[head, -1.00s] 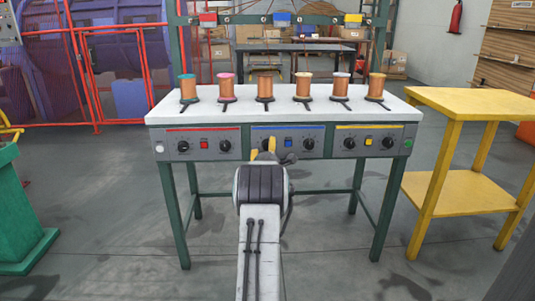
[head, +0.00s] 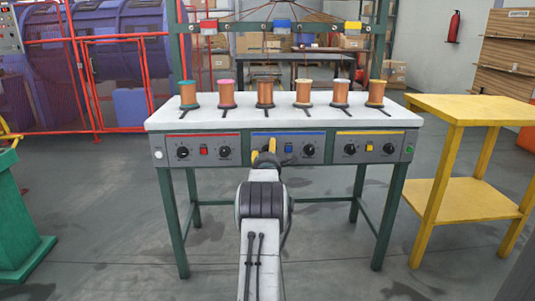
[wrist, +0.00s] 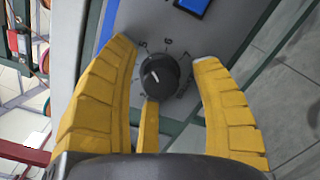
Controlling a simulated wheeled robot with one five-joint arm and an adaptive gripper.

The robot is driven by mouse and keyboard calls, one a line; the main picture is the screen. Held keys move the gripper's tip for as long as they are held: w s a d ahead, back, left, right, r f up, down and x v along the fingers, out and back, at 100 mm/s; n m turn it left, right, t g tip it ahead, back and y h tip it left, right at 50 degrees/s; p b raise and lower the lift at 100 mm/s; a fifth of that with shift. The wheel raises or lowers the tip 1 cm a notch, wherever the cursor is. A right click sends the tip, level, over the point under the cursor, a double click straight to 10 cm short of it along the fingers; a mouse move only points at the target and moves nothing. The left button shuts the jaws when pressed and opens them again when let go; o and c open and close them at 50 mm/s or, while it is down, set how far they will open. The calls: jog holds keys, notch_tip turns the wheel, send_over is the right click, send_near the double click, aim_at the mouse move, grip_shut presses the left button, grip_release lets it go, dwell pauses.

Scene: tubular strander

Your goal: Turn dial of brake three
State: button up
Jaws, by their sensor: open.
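The strander bench carries a control panel with red, blue and yellow striped sections, each with two black dials and a button. The left dial of the blue section (wrist: 158,75) shows in the wrist view, its white pointer mark facing up and slightly left. My gripper (wrist: 168,62) is open, with one yellow finger on each side of this dial; a gap shows on both sides. A third yellow finger is below the dial, with its tip at or close to the rim; I cannot tell if it touches. In the head view my gripper (head: 263,157) hides this dial.
A blue button (head: 289,148) and the section's right dial (head: 308,151) are just right of my gripper. Several copper spools (head: 265,93) stand on the white top (head: 285,119). A yellow table (head: 465,108) stands right, a green stand (head: 20,220) left.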

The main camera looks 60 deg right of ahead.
grip_shut()
dwell(0.4)
jog(key=shift+r+m, duration=0.1)
jog(key=shift+m, duration=0.2)
jog(key=m, duration=0.3)
jog(key=shift+s+m, duration=0.1)
jog(key=shift+m, duration=2)
jog(key=shift+c, duration=0.3)
grip_release()
jog(key=shift+y, duration=0.3)
